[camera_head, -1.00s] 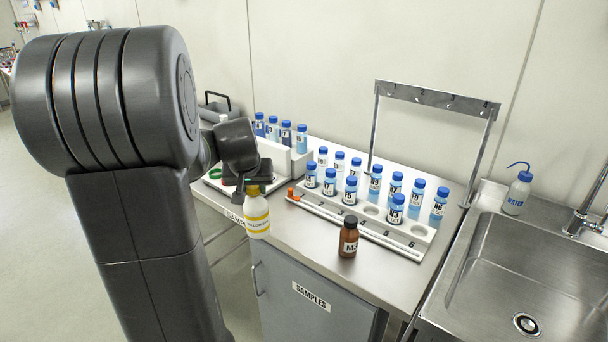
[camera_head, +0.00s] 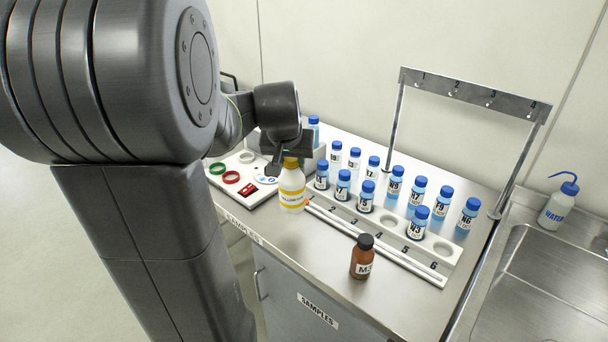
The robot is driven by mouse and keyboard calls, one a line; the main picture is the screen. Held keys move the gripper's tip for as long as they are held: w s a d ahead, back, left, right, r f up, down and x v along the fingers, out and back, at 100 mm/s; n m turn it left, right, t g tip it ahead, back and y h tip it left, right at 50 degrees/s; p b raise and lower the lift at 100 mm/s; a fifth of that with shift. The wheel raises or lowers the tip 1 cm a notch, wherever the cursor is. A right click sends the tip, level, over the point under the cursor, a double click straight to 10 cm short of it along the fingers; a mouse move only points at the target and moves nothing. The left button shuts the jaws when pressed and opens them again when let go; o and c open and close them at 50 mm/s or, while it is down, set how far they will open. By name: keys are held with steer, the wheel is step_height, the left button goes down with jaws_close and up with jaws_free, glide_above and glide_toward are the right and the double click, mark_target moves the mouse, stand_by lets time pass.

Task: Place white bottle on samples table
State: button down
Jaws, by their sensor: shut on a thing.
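The white bottle (camera_head: 292,190) has a yellow cap and a yellow-banded label. My gripper (camera_head: 287,160) is shut on it at the cap, and the bottle hangs upright. In the picture it overlaps the samples table (camera_head: 325,262), a steel-topped bench marked SAMPLES, near the left end of the numbered rack. I cannot tell whether its base touches the tabletop. My arm hides part of the table's far left.
A white numbered rack (camera_head: 399,252) holds several blue-capped vials. A brown bottle (camera_head: 362,257) stands in front of it. A white panel with coloured rings (camera_head: 232,177) lies left. A hook frame (camera_head: 468,93) stands behind; a sink (camera_head: 548,275) is right. Bare tabletop lies in front of the rack.

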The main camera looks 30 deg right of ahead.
mark_target(291, 184)
step_height(291, 184, down, 8)
steer(key=shift+s+r, duration=0.1)
steer(key=shift+r, duration=0.15)
steer(key=shift+f, duration=0.2)
steer(key=c, duration=1)
jaws_free()
steer(key=shift+r, duration=0.1)
steer(key=shift+s+a+r, duration=0.1)
steer(key=shift+a+r, duration=0.05)
steer(key=shift+r, duration=0.25)
steer(key=v, duration=1.1)
steer(key=shift+s+r, duration=0.1)
